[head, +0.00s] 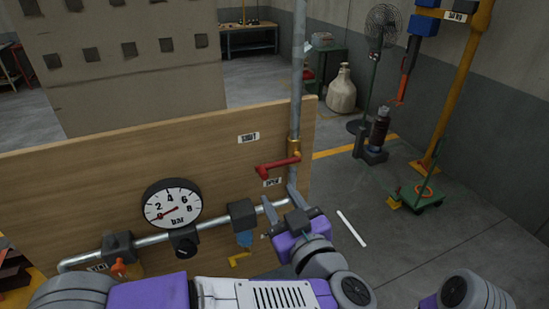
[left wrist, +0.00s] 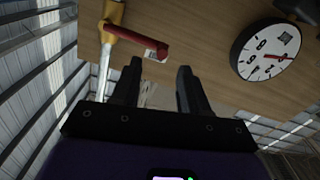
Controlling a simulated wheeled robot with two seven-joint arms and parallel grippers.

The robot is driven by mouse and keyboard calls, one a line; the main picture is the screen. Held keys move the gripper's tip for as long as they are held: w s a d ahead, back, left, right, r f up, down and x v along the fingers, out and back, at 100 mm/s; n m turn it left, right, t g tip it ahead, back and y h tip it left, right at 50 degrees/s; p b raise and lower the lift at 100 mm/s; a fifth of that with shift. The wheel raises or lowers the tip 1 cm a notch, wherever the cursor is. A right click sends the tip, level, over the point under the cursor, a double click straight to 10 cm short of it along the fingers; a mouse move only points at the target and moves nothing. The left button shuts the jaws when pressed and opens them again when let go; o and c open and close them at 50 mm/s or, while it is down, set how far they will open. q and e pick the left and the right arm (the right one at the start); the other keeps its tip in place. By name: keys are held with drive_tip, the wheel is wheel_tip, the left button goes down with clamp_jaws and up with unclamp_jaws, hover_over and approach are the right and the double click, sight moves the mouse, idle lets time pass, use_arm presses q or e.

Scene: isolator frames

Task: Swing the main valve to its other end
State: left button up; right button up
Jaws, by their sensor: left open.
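The main valve's red lever (head: 277,166) sits on a brass body (head: 293,147) on the vertical grey pipe at the board's right edge. The lever points left, close to the OPEN label (head: 272,182); the SHUT label (head: 248,138) is higher up. My left gripper (head: 291,214) is open and empty, below the lever and apart from it. In the left wrist view the red lever (left wrist: 140,40) lies beyond the fingertips of the open gripper (left wrist: 158,72), nearer the left finger. My right gripper is not in view.
A pressure gauge (head: 172,204) on the wooden board (head: 90,175) reads near zero. A horizontal pipe (head: 152,240) with a small orange handle (head: 118,267), a black knob (head: 184,243) and a yellow handle (head: 238,259) runs low along the board.

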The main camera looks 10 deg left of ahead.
sight(267, 179)
use_arm(q)
drive_tip(key=shift+w+a+r, duration=0.2)
drive_tip(key=shift+w+a, duration=0.15)
drive_tip(key=shift+a, duration=0.15)
drive_tip(key=shift+p+x, duration=0.4)
drive_tip(key=shift+x, duration=2.4)
drive_tip(key=shift+c, duration=0.2)
clamp_jaws()
